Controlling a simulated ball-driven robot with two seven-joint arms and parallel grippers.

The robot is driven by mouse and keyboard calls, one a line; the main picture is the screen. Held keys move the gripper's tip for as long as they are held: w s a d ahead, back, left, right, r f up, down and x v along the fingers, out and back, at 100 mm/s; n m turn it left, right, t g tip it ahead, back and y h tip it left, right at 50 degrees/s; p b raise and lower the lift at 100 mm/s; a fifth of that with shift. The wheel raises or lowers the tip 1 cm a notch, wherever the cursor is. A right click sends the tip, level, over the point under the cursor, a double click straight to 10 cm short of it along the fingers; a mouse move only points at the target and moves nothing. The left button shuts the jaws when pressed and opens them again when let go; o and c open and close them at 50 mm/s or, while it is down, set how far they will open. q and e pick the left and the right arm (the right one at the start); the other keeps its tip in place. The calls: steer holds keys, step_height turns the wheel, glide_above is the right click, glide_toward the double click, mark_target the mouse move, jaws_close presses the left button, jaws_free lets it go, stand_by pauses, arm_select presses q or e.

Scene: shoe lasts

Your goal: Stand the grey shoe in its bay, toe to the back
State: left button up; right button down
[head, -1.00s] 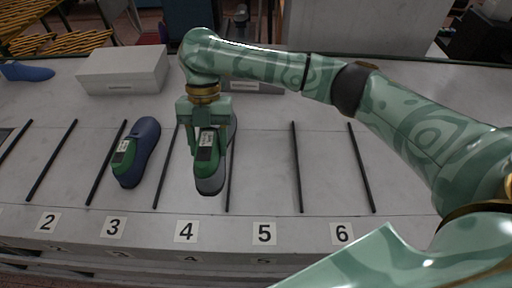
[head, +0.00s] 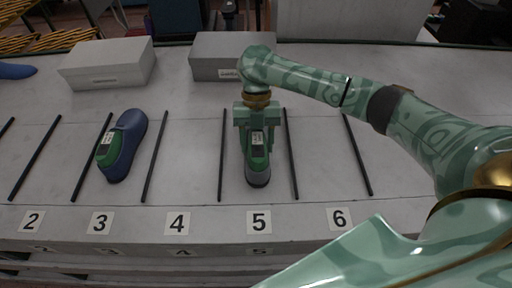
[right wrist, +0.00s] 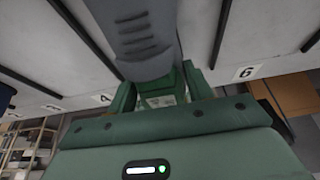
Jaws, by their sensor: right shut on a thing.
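The grey shoe (head: 258,178) is between the two black rails above the number 5 label (head: 259,222). A green part with a white tag shows on it. My right gripper (head: 256,136) is over the shoe and shut on it. In the right wrist view, the grey upper (right wrist: 135,35) with raised ridges runs away from my gripper (right wrist: 160,95) toward the back. I cannot tell whether the sole touches the table. My left gripper is not in view.
A blue shoe (head: 128,150) with a green part stands in bay 3. Two grey boxes, one at left (head: 108,63) and one at centre (head: 217,55), stand behind the bays. Another blue shoe (head: 15,71) is at the far left. Bays 4 and 6 look empty.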

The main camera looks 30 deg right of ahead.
step_height(320, 180, down, 2)
steer(key=shift+a, duration=0.1)
steer(key=c, duration=0.6)
jaws_free()
steer(key=p+v, duration=0.3)
steer(key=v, duration=0.9)
steer(key=shift+r, duration=0.1)
